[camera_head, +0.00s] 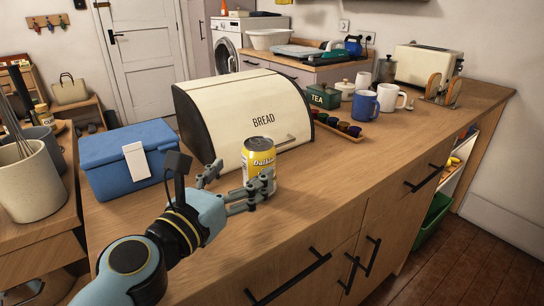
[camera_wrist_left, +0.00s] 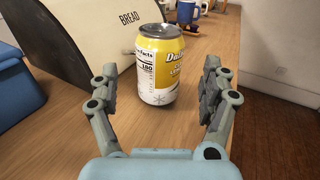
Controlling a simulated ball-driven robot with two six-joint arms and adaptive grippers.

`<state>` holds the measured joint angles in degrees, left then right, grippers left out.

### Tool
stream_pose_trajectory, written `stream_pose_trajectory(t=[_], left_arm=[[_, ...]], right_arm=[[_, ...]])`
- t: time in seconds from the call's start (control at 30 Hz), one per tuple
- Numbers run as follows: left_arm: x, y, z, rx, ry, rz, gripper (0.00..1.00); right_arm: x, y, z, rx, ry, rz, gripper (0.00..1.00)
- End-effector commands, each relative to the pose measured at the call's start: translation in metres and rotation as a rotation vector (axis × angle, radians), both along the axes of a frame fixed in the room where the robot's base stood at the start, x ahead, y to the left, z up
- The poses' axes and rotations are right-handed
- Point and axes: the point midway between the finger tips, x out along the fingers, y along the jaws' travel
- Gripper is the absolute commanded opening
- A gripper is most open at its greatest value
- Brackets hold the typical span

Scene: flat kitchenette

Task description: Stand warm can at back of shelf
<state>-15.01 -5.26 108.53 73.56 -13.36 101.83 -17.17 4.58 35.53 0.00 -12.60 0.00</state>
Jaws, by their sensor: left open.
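A yellow and white can (camera_head: 259,160) stands upright on the wooden counter, in front of the cream bread box. In the left wrist view the can (camera_wrist_left: 160,66) stands between and a little beyond the fingertips. My left gripper (camera_head: 232,186) is open, its fingers pointing at the can from the left. In the left wrist view the open gripper (camera_wrist_left: 160,92) has clear space on both sides of the can. My right gripper is not in view. No shelf interior is clearly seen; part of a low open shelf (camera_head: 463,155) shows at the counter's right end.
The bread box (camera_head: 215,105) stands close behind the can. A blue cool box (camera_head: 125,160) is left of my arm. A rack of small colored cups (camera_head: 340,126), a blue mug (camera_head: 365,105) and a white mug (camera_head: 389,98) stand farther right. The counter's front right is clear.

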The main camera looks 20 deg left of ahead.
Motion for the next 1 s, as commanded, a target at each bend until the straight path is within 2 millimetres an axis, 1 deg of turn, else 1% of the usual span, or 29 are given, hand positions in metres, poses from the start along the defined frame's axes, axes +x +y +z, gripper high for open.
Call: stream_pose_trajectory(t=[0.07, 0.3, 0.47, 0.57, 0.73, 0.83, 1.0], left_arm=[[0.006, -0.001, 0.001, 0.0, -0.001, 0.0, 0.81], [0.045, -0.009, 0.0, 0.001, -0.002, -0.001, 0.81], [0.057, -0.012, -0.001, 0.001, 0.0, -0.001, 0.81], [0.069, -0.014, -0.003, 0.002, -0.001, -0.002, 0.81], [0.096, -0.019, -0.006, 0.003, -0.003, -0.001, 0.81], [0.104, -0.021, -0.006, 0.003, -0.002, -0.001, 0.81], [0.106, -0.021, -0.006, 0.003, 0.0, -0.001, 0.81]], right_arm=[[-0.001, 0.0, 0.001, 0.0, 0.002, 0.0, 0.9], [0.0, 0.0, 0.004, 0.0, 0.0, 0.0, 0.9], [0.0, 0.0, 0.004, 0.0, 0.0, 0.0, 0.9], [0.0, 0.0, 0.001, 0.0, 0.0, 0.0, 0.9], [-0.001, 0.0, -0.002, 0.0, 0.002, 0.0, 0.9], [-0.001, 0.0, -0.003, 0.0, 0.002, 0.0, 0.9], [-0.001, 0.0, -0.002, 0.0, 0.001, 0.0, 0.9]])
